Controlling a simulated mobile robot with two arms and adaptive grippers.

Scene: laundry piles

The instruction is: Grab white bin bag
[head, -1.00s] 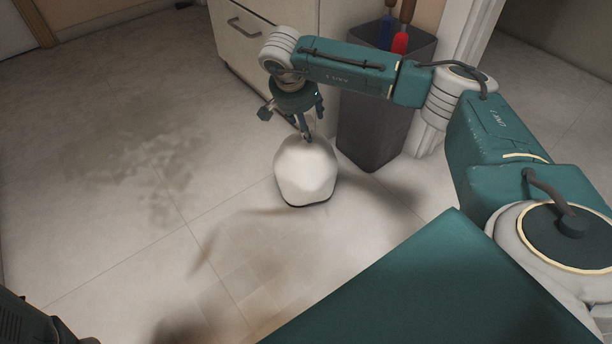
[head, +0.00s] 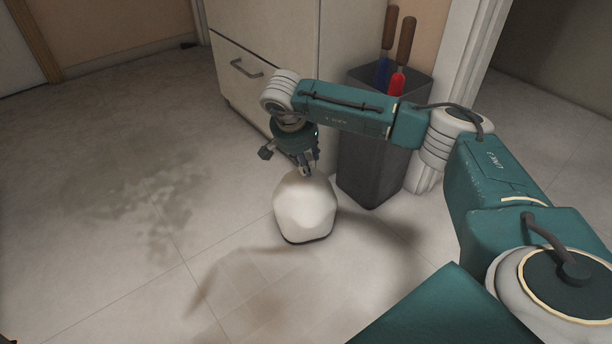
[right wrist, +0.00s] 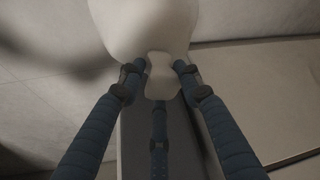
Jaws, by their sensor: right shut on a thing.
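The white bin bag (head: 305,212) is a rounded, pale bundle with a narrow top, upright at or just above the tiled floor; I cannot tell if it touches. My right gripper (head: 306,172) points down and is shut on its top. In the right wrist view the bag (right wrist: 140,28) fills the top middle, and its narrow neck is between the fingers of the gripper (right wrist: 158,78). My left gripper is not in view.
A pale cabinet (head: 265,60) with a drawer handle is behind. A door frame (head: 462,75) is at the right. The floor (head: 110,260) at the left is clear.

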